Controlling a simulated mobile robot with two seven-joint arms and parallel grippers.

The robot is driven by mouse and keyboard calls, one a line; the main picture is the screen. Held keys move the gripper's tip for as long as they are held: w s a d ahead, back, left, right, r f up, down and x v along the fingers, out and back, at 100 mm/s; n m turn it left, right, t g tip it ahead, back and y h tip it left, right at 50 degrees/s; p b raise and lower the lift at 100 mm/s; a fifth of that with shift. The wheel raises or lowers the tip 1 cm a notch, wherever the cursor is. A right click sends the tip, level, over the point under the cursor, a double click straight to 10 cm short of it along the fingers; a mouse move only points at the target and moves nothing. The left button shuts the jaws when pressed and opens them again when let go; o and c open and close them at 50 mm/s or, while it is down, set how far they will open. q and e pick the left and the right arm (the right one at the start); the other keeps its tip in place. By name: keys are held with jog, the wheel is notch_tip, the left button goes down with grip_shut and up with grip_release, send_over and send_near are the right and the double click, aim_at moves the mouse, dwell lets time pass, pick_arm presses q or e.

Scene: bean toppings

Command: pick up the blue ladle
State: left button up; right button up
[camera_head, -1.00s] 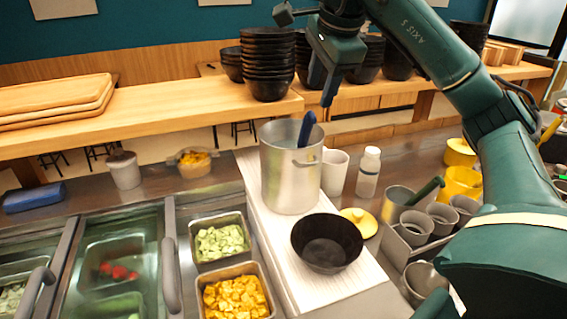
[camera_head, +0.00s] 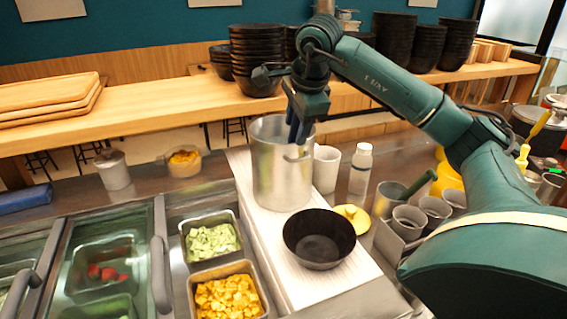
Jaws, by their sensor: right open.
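A tall silver pot (camera_head: 272,178) stands on the white board in the middle. The blue ladle's handle leaned out at the pot's right rim a second ago; now my right gripper (camera_head: 298,138) covers that spot. Its dark fingers point down at the rim, and I cannot clearly tell the handle from the fingers. The right gripper is open around or beside the handle; which one is unclear. The ladle's bowl is hidden inside the pot. My left gripper is not in view.
A black bowl (camera_head: 319,238) stands in front of the pot on the white board (camera_head: 325,285). A white cup (camera_head: 326,168) and a white bottle (camera_head: 360,168) stand close on its right. Food trays (camera_head: 226,290) lie at the left front. Stacked black bowls (camera_head: 257,60) stand on the shelf behind.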

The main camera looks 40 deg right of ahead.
jog(key=shift+c, duration=0.2)
grip_shut()
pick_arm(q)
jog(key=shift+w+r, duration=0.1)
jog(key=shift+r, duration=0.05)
pick_arm(e)
jog(key=shift+r, duration=0.15)
notch_tip(320, 180, up, 11)
jog(key=shift+r+p, duration=0.1)
jog(key=shift+p, duration=0.8)
pick_arm(q)
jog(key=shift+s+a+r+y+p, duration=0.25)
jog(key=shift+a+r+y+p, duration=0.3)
jog(key=shift+p, duration=0.85)
pick_arm(e)
notch_tip(320, 180, up, 7)
jog(key=shift+f, duration=0.2)
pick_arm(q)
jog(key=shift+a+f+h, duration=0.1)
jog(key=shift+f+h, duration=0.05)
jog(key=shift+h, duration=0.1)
pick_arm(e)
jog(key=shift+f, duration=0.1)
